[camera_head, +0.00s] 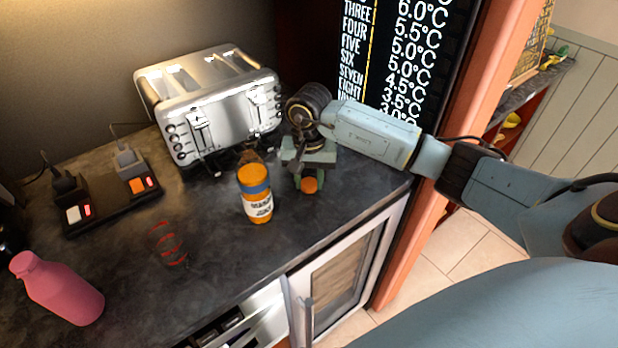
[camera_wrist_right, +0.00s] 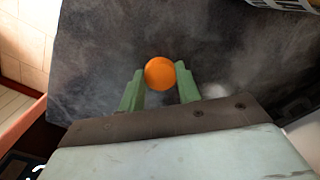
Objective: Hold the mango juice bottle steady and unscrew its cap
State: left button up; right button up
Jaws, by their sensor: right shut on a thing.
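The mango juice bottle (camera_head: 255,192) stands upright on the dark counter in the head view, with orange juice, a blue band and a white label. Its neck looks open, with no cap on it. The round orange cap (camera_head: 309,185) is between the fingers of my right gripper (camera_head: 308,180), to the right of the bottle and apart from it. In the right wrist view the cap (camera_wrist_right: 160,73) sits between the two green fingertips (camera_wrist_right: 160,88), which are shut on it. My left gripper is not in view.
A silver toaster (camera_head: 215,105) stands behind the bottle. A power strip (camera_head: 108,203) with plugs lies at the left. A pink bottle (camera_head: 58,288) is at the front left, and a clear glass with red rings (camera_head: 168,243) is near the middle. The counter (camera_head: 225,255) is clear in front of the bottle.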

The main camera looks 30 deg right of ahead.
aim_at(309, 182)
jog(key=shift+f, duration=0.25)
jog(key=o, duration=1.1)
jog(key=shift+w, duration=0.1)
jog(key=shift+c, duration=0.2)
notch_tip(309, 182, up, 12)
jog(key=shift+r+b, duration=0.15)
jog(key=shift+b, duration=0.2)
